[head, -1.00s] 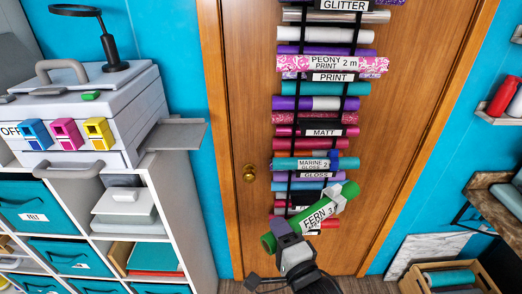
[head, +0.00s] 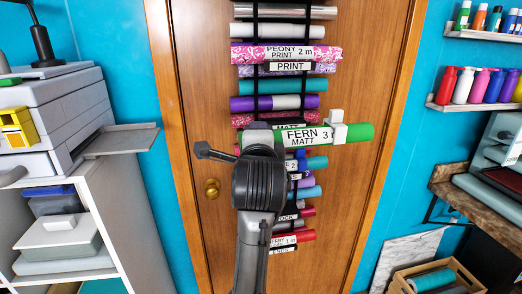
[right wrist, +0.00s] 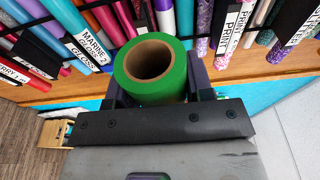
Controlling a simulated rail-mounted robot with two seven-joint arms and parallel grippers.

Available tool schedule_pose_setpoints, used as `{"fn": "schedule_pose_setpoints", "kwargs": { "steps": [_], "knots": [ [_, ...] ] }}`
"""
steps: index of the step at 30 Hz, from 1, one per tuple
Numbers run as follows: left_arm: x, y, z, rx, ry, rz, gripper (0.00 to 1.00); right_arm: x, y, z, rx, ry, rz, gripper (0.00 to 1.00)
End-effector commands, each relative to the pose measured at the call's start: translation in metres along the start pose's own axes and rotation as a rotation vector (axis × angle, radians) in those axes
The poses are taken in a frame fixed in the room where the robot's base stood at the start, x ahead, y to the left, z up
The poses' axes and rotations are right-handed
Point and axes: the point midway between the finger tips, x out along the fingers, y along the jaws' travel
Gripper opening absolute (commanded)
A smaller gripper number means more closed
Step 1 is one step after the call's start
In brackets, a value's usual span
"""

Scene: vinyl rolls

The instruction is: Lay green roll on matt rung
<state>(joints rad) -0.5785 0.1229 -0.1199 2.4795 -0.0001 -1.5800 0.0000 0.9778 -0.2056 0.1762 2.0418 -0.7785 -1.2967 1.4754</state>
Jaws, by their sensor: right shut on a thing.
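The green roll (head: 361,133), labelled FERN MATT 3, is nearly level in front of the door rack in the head view. A white block-like piece (head: 337,128) sits on it near its right end. My right gripper (head: 262,137) is shut on its left part. The right wrist view shows the roll's open end (right wrist: 139,87) and cardboard core between the fingers. The MATT label (head: 290,127) shows just behind the roll's top edge, mostly covered. The roll hides the matt rung there, and I cannot tell whether they touch. My left gripper is not in view.
The black rack (head: 257,85) on the wooden door (head: 195,90) holds several rolls above and below, including the pink Peony Print roll (head: 290,54). A door handle (head: 211,188) is at left. A printer (head: 60,110) stands left; shelves and a workbench (head: 470,195) stand right.

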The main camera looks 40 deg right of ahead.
Motion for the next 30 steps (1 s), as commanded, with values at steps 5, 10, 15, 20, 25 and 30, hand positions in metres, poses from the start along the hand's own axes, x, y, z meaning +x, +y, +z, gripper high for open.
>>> {"fn": "schedule_pose_setpoints", "kwargs": {
  "steps": [5,10,15,20,25,30],
  "knots": [
    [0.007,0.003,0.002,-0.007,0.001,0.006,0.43,0.000,-0.007,-0.006,0.000,0.022,-0.003,0.05],
    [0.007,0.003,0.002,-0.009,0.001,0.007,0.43,0.000,-0.009,-0.006,-0.001,0.026,-0.002,0.05],
    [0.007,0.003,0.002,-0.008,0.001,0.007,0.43,0.000,-0.009,-0.006,-0.001,0.026,-0.002,0.05],
    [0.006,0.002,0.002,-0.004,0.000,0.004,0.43,-0.002,-0.009,-0.005,0.000,0.024,-0.001,0.05],
    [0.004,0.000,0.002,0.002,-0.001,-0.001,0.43,0.005,-0.009,-0.004,-0.002,0.026,0.000,0.05],
    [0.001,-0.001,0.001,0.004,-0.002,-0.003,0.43,0.018,-0.010,-0.002,-0.002,0.025,-0.001,0.05]
  ]
}}
